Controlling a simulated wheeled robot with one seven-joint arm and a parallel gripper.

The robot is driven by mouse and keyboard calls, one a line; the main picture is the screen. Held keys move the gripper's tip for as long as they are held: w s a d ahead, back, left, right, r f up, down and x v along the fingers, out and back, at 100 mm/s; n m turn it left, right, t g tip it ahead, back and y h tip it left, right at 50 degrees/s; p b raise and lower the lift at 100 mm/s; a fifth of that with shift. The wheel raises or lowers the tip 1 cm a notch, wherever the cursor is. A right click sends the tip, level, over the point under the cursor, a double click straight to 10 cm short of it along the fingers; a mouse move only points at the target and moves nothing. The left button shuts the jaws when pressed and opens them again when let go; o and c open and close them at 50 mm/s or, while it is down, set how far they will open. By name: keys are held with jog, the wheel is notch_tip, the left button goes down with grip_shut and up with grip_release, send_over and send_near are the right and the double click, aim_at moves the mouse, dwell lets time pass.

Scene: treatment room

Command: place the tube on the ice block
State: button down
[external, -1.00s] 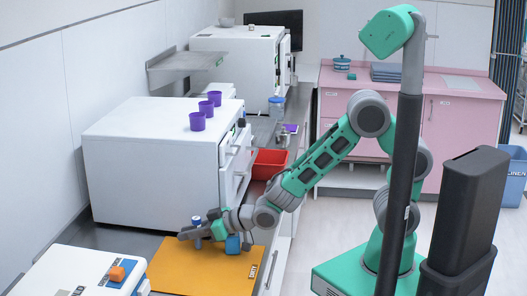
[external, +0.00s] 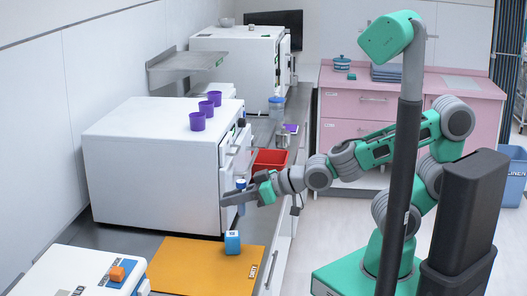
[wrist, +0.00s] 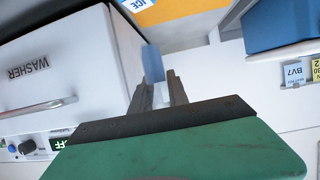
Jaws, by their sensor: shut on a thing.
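The tube (external: 240,184), with a blue cap, is held roughly upright in my gripper (external: 238,198), in front of the near white machine. In the wrist view a blue part of the tube (wrist: 153,62) shows between my fingers (wrist: 158,88). The ice block (external: 232,243) is a small blue block on the orange mat (external: 190,266), below my gripper and apart from the tube. In the wrist view part of its ICE label (wrist: 133,4) shows at the top edge; the rest is cut off.
The near white machine (external: 150,160), marked WASHER in the wrist view (wrist: 50,60), stands close left of my gripper, with purple cups (external: 197,121) on top. A red bin (external: 270,161) is behind my gripper.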

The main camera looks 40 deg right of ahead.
jog(key=n+g+y+b, duration=0.1)
jog(key=n+g+y, duration=0.1)
send_over(232, 243)
jog(key=w, duration=0.3)
notch_tip(232, 243, down, 6)
jog(key=shift+a+f, duration=0.15)
jog(key=shift+a, duration=0.3)
jog(key=shift+w+f, duration=0.1)
jog(key=shift+f, duration=0.05)
jog(key=shift+f+b, duration=0.1)
jog(key=shift+b, duration=0.2)
jog(key=c, duration=1.3)
grip_release()
